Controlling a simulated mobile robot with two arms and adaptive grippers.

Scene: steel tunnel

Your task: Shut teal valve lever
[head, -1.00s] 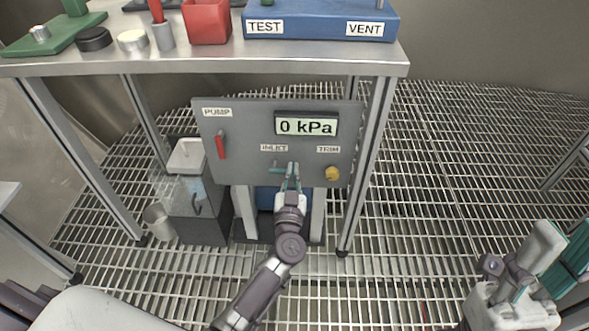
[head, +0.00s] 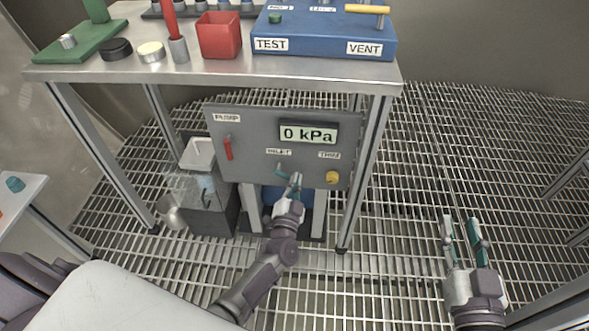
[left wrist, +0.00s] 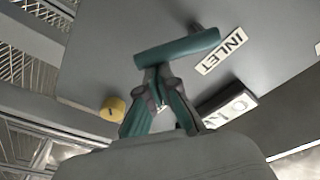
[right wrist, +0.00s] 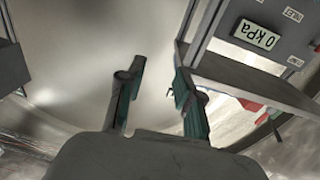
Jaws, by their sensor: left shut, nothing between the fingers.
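The teal valve lever (head: 281,173) sits on the grey panel (head: 248,165) below the INLET label. In the left wrist view the lever (left wrist: 178,50) is a teal bar lying across the picture, close to the fingertips. My left gripper (head: 297,178) is shut and empty at the lever's right end; its fingertips also show in the left wrist view (left wrist: 155,74). The lever overlaps the fingertips there, and I cannot tell whether they touch. My right gripper (head: 461,221) is open and empty over the grating, right of the stand; it also shows in the right wrist view (right wrist: 155,85).
The panel carries a red PUMP handle (head: 228,148), a yellow TRIM knob (head: 333,177) and a display (head: 308,133) reading 0 kPa. A steel table (head: 225,72) stands above the panel, with its leg (head: 365,175) at the right. The grating floor right of it is clear.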

